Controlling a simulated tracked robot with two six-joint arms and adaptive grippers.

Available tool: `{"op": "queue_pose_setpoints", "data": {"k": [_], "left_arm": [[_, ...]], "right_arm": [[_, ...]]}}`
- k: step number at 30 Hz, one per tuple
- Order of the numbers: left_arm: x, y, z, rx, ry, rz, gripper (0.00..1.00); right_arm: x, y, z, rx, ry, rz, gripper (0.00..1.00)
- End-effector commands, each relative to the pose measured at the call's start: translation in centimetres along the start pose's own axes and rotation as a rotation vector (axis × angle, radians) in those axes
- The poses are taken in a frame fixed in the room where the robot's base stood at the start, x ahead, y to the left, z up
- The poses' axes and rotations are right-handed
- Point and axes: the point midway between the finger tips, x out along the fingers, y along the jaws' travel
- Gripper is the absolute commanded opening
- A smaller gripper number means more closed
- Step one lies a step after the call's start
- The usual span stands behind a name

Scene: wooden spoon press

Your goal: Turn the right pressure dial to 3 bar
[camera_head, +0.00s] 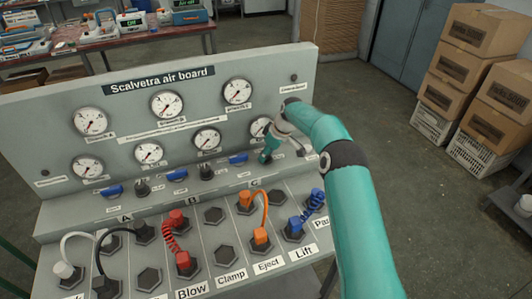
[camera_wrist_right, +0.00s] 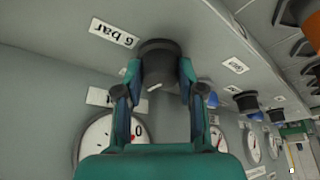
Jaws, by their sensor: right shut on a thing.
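The right pressure dial (camera_wrist_right: 158,62) is a black knob on the grey panel. In the wrist view both fingers of my right gripper (camera_wrist_right: 160,75) are on its sides, shut on it. A small white mark shows on the knob. Beside it a label (camera_wrist_right: 112,33) reads "6 bar". In the head view my right gripper (camera_head: 266,156) is at the right end of the board, below a round gauge (camera_head: 260,127), and hides the dial. Two other black dials, the left one (camera_head: 142,188) and the middle one (camera_head: 206,171), stand along the same row. My left gripper is not in view.
The air board (camera_head: 160,118) carries several gauges. Blue levers (camera_head: 177,175) sit beside the dials. Below, hoses join sockets: red (camera_head: 172,238), orange (camera_head: 266,212) and blue (camera_head: 310,206). Boxes (camera_head: 470,80) stand on crates at the right, with open floor between.

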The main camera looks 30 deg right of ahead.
Motion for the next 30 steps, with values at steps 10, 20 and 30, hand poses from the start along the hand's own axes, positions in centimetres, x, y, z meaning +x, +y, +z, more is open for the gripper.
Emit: {"op": "queue_pose_setpoints", "data": {"k": [10, 20, 30], "left_arm": [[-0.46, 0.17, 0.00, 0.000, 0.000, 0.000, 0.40], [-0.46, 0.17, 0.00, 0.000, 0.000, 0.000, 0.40], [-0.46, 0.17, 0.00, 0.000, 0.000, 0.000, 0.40]], "right_arm": [[-0.11, 0.18, -0.12, -0.112, 0.003, -0.042, 0.04], [-0.15, 0.22, -0.08, -0.124, 0.002, -0.045, 0.04], [-0.10, 0.20, -0.01, -0.123, 0.001, -0.046, 0.63]]}}
